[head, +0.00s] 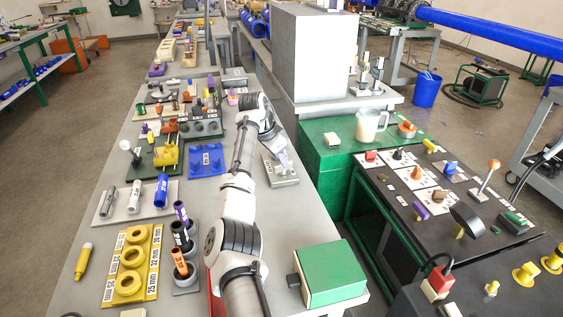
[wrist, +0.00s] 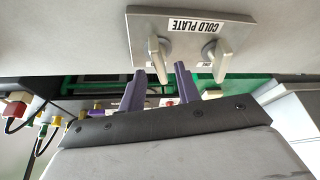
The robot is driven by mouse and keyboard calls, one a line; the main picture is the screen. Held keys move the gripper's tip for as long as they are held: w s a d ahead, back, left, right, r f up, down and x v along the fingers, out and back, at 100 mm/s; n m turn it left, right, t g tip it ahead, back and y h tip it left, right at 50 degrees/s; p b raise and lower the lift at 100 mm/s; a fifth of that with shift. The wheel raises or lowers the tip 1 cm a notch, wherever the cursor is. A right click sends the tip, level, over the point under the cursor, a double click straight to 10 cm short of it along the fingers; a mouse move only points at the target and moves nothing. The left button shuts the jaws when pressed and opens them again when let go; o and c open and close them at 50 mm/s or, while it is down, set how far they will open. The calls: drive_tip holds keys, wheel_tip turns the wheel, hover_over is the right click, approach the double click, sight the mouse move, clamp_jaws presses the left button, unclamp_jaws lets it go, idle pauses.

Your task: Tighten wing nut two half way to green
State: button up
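A grey metal plate labelled COLD PLATE (wrist: 185,22) fills the top of the wrist view, its label upside down. Two silver wing-shaped pieces, apparently the wing nuts, stand on it: a left one (wrist: 160,55) and a right one (wrist: 220,60). Small tags beside them are too small to read, so I cannot tell which is two. My gripper (wrist: 160,70) is open, with purple fingers apart. The lower end of the left wing shows between the fingertips; contact cannot be told. In the head view the plate (head: 284,181) lies beside my gripper (head: 281,160), which partly hides it. No green mark shows on the plate.
A blue plate (head: 207,160) and a yellow fixture (head: 167,152) stand left of my arm. A green-and-white box (head: 331,272) sits at the bench's front right. A large grey cabinet (head: 312,55) rises behind on the right. Bare bench lies in front of the cold plate.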

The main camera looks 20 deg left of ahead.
drive_tip(key=b+v, duration=0.2)
drive_tip(key=v, duration=1)
drive_tip(key=shift+s, duration=0.1)
